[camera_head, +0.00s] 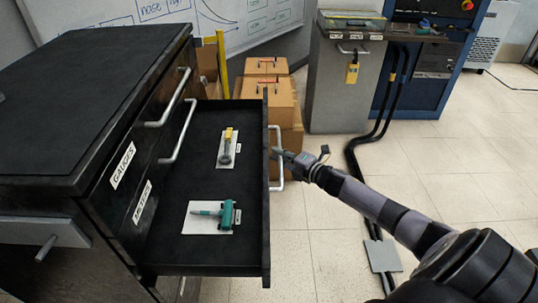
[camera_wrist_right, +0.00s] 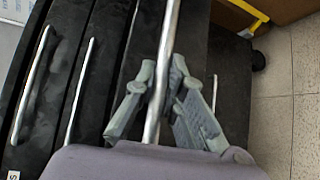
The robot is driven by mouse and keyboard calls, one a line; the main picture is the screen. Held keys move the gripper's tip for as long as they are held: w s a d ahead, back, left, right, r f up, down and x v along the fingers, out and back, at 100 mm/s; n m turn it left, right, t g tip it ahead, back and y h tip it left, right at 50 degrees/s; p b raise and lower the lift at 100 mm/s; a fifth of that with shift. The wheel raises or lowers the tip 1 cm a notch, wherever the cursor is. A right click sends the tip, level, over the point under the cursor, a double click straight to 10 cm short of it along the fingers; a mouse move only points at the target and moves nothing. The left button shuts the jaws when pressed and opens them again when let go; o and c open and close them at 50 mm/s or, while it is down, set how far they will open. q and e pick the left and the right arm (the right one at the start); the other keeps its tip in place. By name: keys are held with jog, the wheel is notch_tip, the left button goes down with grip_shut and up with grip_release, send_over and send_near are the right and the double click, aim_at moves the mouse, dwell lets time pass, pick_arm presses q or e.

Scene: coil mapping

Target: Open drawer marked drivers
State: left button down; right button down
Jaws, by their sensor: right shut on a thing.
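A black cabinet (camera_head: 75,105) stands at the left. One drawer (camera_head: 190,254) is pulled out toward the right, showing a black interior. Its marking faces away, so I cannot read it. Inside lie a teal driver-like tool (camera_head: 227,215) and a yellow-and-grey tool (camera_head: 228,146), each on a white card. My right gripper (camera_head: 279,153) is shut on the drawer's silver handle (camera_head: 279,178). In the right wrist view the fingers (camera_wrist_right: 162,80) lie on both sides of the handle bar (camera_wrist_right: 168,32). My left gripper is not in view.
Closed drawers above carry a GAUGES label (camera_head: 123,165) and a METERS-like label (camera_head: 142,202). Cardboard boxes (camera_head: 268,92) stand behind the open drawer. A grey cabinet (camera_head: 343,90) and black floor cables (camera_head: 356,165) are farther right.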

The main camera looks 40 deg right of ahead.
jog(key=shift+s+d, duration=0.15)
jog(key=shift+d, duration=0.05)
jog(key=c, duration=1.7)
grip_release()
jog(key=shift+o, duration=0.2)
jog(key=shift+s, duration=0.15)
jog(key=v, duration=1.1)
jog(key=shift+s+d, duration=0.15)
jog(key=shift+s, duration=0.2)
